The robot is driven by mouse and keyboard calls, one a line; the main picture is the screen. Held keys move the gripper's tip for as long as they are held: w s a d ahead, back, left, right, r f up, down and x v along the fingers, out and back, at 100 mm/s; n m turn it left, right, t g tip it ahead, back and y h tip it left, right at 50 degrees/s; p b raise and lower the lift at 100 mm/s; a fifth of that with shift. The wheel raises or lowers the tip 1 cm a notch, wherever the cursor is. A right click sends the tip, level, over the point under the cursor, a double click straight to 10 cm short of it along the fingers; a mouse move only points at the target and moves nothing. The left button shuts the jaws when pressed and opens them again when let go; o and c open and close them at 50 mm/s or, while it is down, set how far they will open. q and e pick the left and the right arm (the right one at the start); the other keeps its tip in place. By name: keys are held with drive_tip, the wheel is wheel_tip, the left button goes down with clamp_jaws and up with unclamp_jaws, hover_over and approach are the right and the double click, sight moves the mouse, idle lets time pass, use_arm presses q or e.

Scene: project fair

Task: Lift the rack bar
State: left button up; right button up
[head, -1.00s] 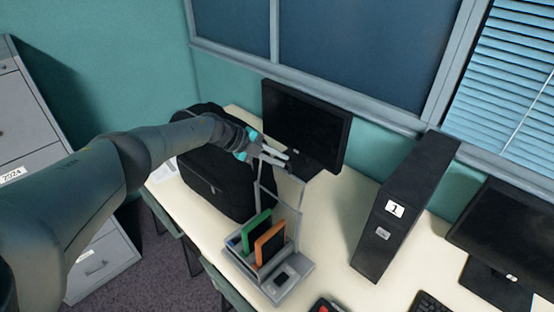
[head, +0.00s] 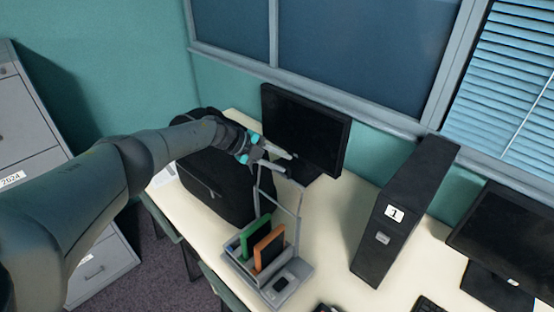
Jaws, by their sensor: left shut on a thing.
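The rack (head: 258,280) is a grey stand on the table, with a tall thin frame (head: 300,205) rising from it and a bar (head: 274,168) across the top. A green item (head: 254,232) and an orange item (head: 270,246) stand upright in its slots. My left gripper (head: 279,161) is at the top of the frame, shut on the bar. The fingers partly hide the bar. My right gripper is not in view.
A black backpack (head: 207,180) stands left of the rack, close to my left arm. A monitor (head: 305,130) is behind it. A black computer tower (head: 392,220) stands to the right. Clear table (head: 335,225) lies between rack and tower.

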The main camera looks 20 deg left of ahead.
use_arm(q)
drive_tip(key=shift+r, duration=0.25)
drive_tip(key=shift+s+a+r, duration=0.1)
drive_tip(key=shift+a+r, duration=0.1)
drive_tip(key=p+v, duration=0.1)
drive_tip(key=v, duration=1.3)
drive_tip(key=shift+s+a+f, duration=0.15)
drive_tip(key=shift+s+a, duration=0.1)
drive_tip(key=shift+a, duration=0.05)
